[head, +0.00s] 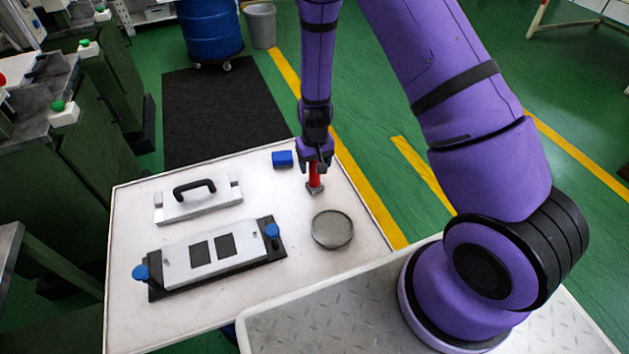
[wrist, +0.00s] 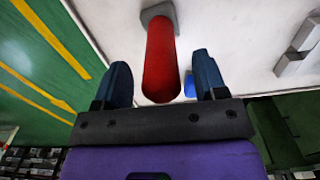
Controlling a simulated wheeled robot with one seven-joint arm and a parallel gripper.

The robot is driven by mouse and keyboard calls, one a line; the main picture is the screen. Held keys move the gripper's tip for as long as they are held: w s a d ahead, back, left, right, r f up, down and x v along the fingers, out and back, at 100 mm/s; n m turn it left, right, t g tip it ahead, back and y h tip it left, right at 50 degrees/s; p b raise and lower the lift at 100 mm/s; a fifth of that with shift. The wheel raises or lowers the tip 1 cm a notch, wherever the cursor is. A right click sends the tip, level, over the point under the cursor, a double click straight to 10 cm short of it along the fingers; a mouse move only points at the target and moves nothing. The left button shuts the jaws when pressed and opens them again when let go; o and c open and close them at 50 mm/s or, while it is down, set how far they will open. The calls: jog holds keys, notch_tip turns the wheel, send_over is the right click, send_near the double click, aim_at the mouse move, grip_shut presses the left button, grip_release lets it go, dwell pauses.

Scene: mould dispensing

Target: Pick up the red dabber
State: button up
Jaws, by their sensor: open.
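The red dabber (head: 315,175) stands upright on the white table, with a red handle and a grey square foot. In the wrist view the dabber (wrist: 162,58) shows large, its handle end between the two fingers and its grey foot at the top. My gripper (head: 316,158) is above and around the top of the handle in the head view. In the wrist view my gripper (wrist: 162,82) is open, with a gap visible on each side of the handle. The fingers do not appear to touch it.
A blue block (head: 282,159) lies close to the left of my gripper. A round grey dish (head: 332,230) sits in front of the dabber. A mould plate with blue knobs (head: 213,259) and a lid with a black handle (head: 198,199) lie to the left on the white table (head: 130,325).

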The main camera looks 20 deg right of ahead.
jog(key=shift+f, duration=0.85)
jog(key=c, duration=1)
